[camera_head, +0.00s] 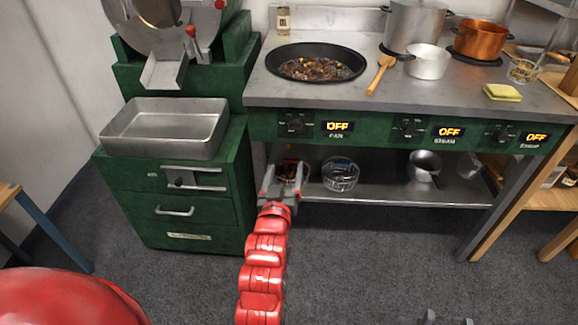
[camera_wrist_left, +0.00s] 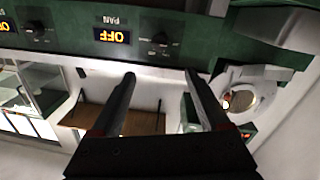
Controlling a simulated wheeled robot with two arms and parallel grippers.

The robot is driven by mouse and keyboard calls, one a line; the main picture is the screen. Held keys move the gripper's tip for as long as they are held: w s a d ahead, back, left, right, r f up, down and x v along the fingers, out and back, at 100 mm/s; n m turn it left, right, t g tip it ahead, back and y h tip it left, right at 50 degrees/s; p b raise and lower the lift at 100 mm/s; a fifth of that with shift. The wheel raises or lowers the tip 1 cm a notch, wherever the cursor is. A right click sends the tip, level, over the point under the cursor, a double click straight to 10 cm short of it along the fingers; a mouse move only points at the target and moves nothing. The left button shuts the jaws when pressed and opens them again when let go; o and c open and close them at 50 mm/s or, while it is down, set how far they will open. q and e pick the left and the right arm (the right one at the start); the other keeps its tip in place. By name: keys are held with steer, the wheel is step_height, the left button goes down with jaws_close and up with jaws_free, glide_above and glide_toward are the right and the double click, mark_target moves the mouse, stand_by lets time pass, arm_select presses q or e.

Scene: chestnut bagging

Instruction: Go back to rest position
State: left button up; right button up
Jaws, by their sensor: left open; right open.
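My right gripper (camera_head: 448,320) shows only as two grey tips at the bottom edge. They are apart, with bare floor between them.
A black pan (camera_head: 272,92) of chestnuts sits on the stove top, with a wooden spoon (camera_head: 381,75) beside it. A wire basket (camera_head: 341,174) and a metal pan (camera_head: 424,164) are on the shelf (camera_head: 385,189). A metal tray (camera_head: 165,145) tops the green cabinet (camera_head: 215,222). Floor in front is clear.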

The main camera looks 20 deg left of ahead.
arm_select(q)
steer(key=shift+s+f, duration=0.1)
steer(key=shift+s, duration=0.25)
